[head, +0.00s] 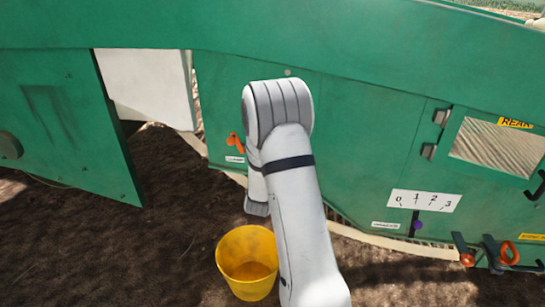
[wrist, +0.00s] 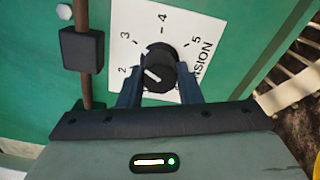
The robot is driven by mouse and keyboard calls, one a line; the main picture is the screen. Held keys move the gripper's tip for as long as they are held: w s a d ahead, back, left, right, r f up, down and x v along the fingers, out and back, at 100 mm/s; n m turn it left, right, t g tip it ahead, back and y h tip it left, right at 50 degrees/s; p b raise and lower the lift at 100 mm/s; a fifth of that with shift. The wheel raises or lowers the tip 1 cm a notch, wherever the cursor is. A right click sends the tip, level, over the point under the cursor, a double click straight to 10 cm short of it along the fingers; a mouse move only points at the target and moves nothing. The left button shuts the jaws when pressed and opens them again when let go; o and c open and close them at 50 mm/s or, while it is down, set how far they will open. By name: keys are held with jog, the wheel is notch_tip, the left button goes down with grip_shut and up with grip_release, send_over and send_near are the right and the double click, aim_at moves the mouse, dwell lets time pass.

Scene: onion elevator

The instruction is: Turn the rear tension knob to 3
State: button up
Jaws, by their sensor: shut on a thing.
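A black round tension knob (wrist: 165,68) sits on a white dial plate (wrist: 150,22) with the numbers 2, 3, 4 and 5 showing. Part of the word TENSION shows at the right; the lower dial is hidden by my gripper. The knob's white pointer line aims to the upper left, close to the 2 and short of the 3. My gripper (wrist: 160,85) is shut on the knob, one dark finger on each side. In the head view the knob and my gripper are hidden behind my arm.
A brown rod with a dark block (wrist: 83,50) stands left of the dial. In the head view, a yellow bucket (head: 247,264) stands on the soil by my arm. A green door (head: 70,110) stands open at left. A 0-to-3 scale (head: 425,200) and orange-handled levers (head: 508,252) are at right.

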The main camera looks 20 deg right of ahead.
jog(key=shift+d+f, duration=0.1)
dwell(0.3)
jog(key=o, duration=1)
jog(key=shift+c, duration=0.2)
jog(key=p+v, duration=0.1)
jog(key=v, duration=0.7)
jog(key=shift+p, duration=0.3)
